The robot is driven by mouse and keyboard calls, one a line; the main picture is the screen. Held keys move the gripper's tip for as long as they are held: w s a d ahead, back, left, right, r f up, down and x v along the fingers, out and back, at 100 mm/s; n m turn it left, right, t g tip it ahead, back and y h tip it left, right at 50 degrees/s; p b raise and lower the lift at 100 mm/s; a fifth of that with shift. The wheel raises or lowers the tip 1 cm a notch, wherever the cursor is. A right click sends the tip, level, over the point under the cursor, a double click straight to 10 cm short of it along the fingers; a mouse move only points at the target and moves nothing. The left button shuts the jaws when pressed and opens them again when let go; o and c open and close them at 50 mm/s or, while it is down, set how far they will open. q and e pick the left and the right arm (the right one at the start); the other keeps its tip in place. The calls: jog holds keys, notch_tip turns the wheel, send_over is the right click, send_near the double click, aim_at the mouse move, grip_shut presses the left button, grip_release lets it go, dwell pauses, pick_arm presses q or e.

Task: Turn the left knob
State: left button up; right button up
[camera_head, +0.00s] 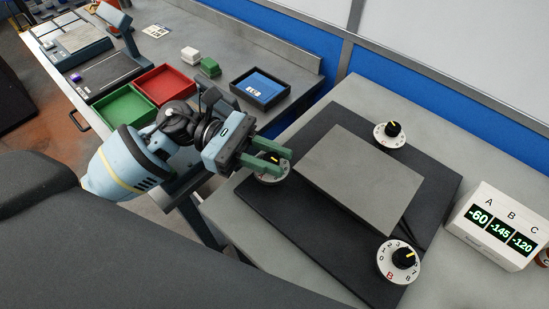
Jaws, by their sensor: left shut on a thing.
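The left knob (273,158) is black with a yellow mark and sits on a round white dial (271,178) at the left corner of a dark board (261,207). My left gripper (275,156) reaches in from the left. Its two green fingers are shut on the left knob, one on each side, and hide part of the dial. Two more knobs show apart from it: a far knob (393,128) and a near knob (404,257), whose dial shows numbers and a red B. My right gripper is not in view.
A grey raised plate (360,178) fills the board's middle. A white display box (497,226) at the right reads A -60, B -145, C -120. A side bench holds a green tray (124,107), a red tray (163,84) and a dark tray with a blue inside (262,87).

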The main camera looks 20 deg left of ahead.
pick_arm(q)
jog(key=shift+r+g, duration=0.1)
jog(key=shift+g, duration=0.2)
jog(key=o, duration=1)
jog(key=shift+c, duration=0.2)
jog(key=shift+a, duration=0.3)
jog(key=a, duration=0.2)
jog(key=a+b, duration=0.1)
jog(key=a, duration=0.1)
jog(key=a+b, duration=0.1)
jog(key=a, duration=0.1)
jog(key=shift+w, duration=0.3)
jog(key=shift+a, duration=0.6)
